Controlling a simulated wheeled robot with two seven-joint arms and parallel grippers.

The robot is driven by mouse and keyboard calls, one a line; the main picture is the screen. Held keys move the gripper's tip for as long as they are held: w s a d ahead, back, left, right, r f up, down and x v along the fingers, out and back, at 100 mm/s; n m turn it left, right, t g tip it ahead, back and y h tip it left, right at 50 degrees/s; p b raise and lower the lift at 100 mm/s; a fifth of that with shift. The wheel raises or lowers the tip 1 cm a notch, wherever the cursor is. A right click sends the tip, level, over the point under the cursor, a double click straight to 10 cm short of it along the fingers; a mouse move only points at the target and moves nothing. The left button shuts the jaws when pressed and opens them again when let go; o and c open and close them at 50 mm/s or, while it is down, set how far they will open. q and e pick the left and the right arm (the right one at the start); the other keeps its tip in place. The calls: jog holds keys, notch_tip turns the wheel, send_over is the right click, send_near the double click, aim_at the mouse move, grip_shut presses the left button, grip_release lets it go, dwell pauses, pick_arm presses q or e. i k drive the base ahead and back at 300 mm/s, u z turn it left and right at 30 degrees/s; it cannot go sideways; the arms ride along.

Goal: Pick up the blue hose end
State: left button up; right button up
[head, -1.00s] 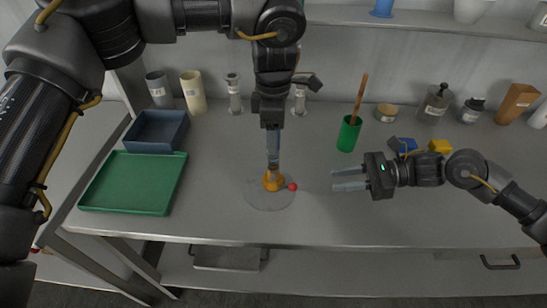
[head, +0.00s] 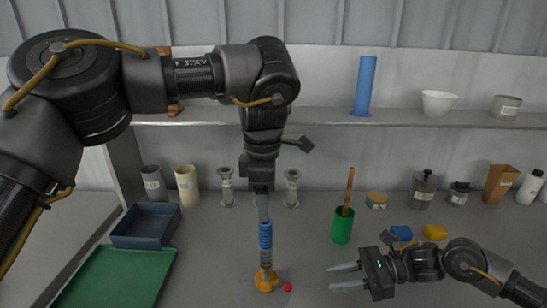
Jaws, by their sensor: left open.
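A blue ribbed piece (head: 265,235), which looks like the hose end, stands upright with a grey section below it and an orange base (head: 266,281) at the bottom. My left gripper (head: 263,212) points straight down right over it, seen edge-on. The fingertips overlap the top of the blue piece in the picture; I cannot tell whether they touch it or stand around it. The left jaws are open. My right gripper (head: 346,277) is at the lower right, open and empty, its two fingers pointing left.
A small red ball (head: 287,287) lies right of the orange base. A green cup (head: 342,226) with a brown stick, a blue block (head: 401,232) and a yellow block (head: 435,232) are to the right. A blue-grey bin (head: 145,240) and green tray (head: 115,280) are left. A shelf (head: 300,118) runs behind.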

aim_at(266, 254)
jog(key=k, duration=1.5)
